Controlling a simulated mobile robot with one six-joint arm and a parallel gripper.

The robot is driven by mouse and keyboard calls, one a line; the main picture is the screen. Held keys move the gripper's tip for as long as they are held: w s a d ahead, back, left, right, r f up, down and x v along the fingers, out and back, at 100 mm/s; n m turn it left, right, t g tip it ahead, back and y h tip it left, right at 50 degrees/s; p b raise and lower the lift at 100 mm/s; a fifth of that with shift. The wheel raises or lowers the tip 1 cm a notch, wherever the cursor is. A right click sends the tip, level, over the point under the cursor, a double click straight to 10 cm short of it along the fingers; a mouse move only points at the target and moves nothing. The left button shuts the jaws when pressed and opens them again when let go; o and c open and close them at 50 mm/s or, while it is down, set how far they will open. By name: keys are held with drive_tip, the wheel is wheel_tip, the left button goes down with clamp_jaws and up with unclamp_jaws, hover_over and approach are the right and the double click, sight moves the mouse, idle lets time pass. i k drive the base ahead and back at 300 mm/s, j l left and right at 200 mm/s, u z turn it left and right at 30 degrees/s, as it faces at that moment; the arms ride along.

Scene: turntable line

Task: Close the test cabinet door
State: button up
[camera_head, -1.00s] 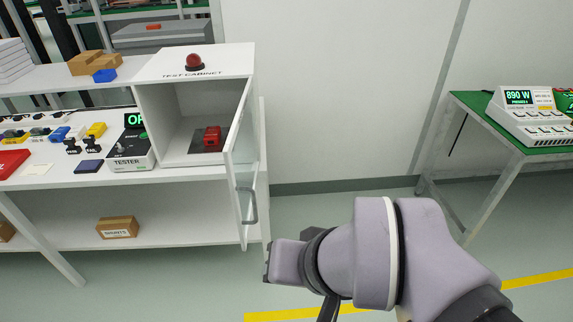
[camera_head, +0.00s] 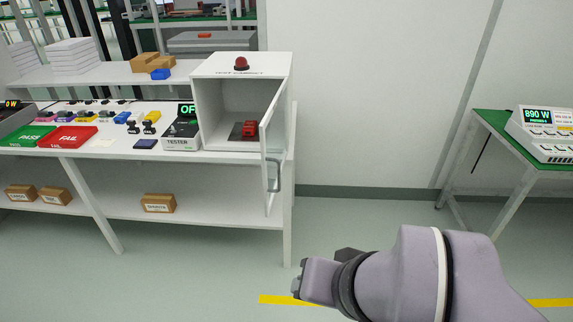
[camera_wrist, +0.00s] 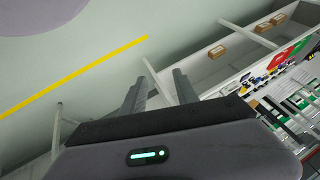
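The test cabinet (camera_head: 241,66) is a white box at the right end of the white bench, with a red dome lamp (camera_head: 241,64) on top. Its door (camera_head: 273,140) stands wide open toward me, with a grey handle (camera_head: 274,172) low on it. A red object (camera_head: 250,128) sits on a dark pad inside. My gripper (camera_wrist: 160,88) shows two dark fingers, spread apart with nothing between them, in the wrist view. In the head view my arm is at the lower right, in front of the door and apart from it; the fingertips are hidden there.
A tester (camera_head: 181,135) stands left of the cabinet, beside a red FAIL tray (camera_head: 68,137) and a green PASS tray (camera_head: 28,136). Cardboard boxes (camera_head: 158,203) are on the lower shelf. A green-topped table (camera_head: 497,122) with a meter is at right. The floor between is clear.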

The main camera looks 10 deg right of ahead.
sight(282, 155)
drive_tip(key=i+u, duration=0.1)
drive_tip(key=i, duration=0.85)
